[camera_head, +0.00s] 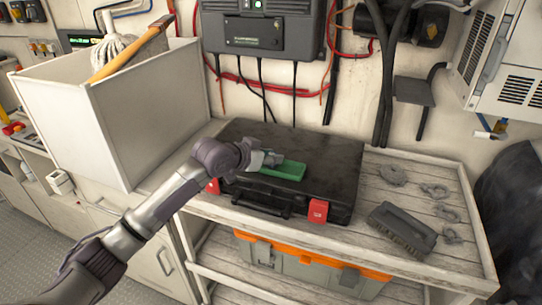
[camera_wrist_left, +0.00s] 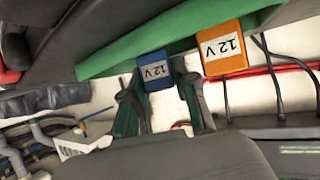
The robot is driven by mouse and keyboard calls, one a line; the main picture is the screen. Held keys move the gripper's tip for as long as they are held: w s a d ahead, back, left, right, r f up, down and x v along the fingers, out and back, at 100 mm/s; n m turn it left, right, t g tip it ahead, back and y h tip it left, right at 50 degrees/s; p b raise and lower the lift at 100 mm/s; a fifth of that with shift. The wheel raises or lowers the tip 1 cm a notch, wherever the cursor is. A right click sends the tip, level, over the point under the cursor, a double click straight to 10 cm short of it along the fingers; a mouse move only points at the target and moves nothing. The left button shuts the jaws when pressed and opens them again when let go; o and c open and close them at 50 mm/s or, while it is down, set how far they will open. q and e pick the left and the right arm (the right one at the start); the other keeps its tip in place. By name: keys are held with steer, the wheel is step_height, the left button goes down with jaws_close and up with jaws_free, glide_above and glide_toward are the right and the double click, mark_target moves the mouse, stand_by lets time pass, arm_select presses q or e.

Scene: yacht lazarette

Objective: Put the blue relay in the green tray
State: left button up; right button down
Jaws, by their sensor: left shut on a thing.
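The green tray (camera_head: 284,171) lies on the lid of a black case. It also shows in the left wrist view (camera_wrist_left: 118,55), which looks upside down. My left gripper (camera_head: 268,159) is at the tray's left end. In the left wrist view its fingers (camera_wrist_left: 160,98) are shut on the blue relay (camera_wrist_left: 155,72), labelled 12 V. The blue relay overlaps the tray's edge in that view; I cannot tell whether it touches the tray. An orange relay (camera_wrist_left: 223,50), also labelled 12 V, is beside it at the tray. In the head view the gripper hides the blue relay. My right gripper is out of view.
The black case (camera_head: 330,168) with red latches rests on a slatted wooden shelf (camera_head: 395,240). A brush (camera_head: 402,229) and several rope rings lie to its right. A white bin (camera_head: 120,100) stands left. An electrical box (camera_head: 262,30) with hanging cables is behind.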

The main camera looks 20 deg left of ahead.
arm_select(q)
steer(key=shift+f, duration=0.1)
steer(key=o, duration=0.7)
steer(key=shift+s+r, duration=0.1)
steer(key=shift+r, duration=0.1)
steer(key=b+v, duration=0.1)
steer(key=v, duration=1.1)
steer(key=shift+b, duration=0.3)
steer(key=shift+f, duration=0.1)
